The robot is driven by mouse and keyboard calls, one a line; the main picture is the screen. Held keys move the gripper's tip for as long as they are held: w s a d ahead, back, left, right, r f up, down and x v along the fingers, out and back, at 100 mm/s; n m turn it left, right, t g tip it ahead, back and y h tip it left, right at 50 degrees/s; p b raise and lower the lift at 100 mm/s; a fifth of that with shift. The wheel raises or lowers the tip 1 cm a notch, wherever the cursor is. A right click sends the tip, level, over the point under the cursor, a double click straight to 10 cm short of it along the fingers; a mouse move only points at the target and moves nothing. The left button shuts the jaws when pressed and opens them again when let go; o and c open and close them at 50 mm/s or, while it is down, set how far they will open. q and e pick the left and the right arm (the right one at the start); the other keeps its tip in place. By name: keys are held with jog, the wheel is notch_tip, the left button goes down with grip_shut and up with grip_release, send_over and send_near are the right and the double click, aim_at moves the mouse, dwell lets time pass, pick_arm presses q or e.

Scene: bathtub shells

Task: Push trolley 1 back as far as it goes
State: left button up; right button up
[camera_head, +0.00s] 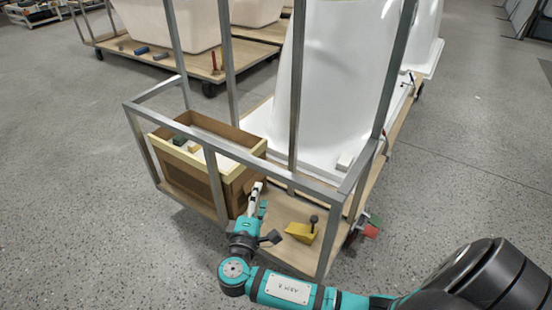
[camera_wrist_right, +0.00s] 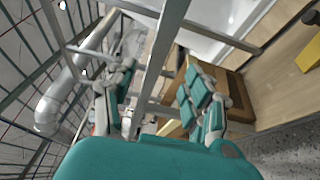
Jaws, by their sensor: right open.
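A trolley stands right in front of me in the head view, with a wooden deck and a grey metal frame (camera_head: 232,158); I can read no number on it. It carries a tall white bathtub shell (camera_head: 328,75). My right gripper (camera_head: 256,198) is at the trolley's near end, by the top rail. In the right wrist view, my right gripper (camera_wrist_right: 155,100) is open, with a metal bar of the frame (camera_wrist_right: 160,60) passing between its fingers. I cannot tell whether the fingers touch it. My left gripper is out of view.
A wooden box (camera_head: 238,185) with small items sits on the deck's left side. A yellow wedge (camera_head: 301,233) lies on the deck near the front. A second loaded trolley (camera_head: 190,62) stands behind at the left. Speckled floor is clear at left and right.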

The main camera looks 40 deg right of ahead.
pick_arm(q)
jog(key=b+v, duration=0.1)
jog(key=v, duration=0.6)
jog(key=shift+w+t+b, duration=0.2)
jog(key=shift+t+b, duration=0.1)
jog(key=shift+b, duration=0.1)
pick_arm(e)
jog(key=x, duration=1.5)
jog(key=shift+w+d, duration=0.2)
jog(key=shift+d, duration=0.05)
grip_shut()
jog(key=shift+w, duration=0.1)
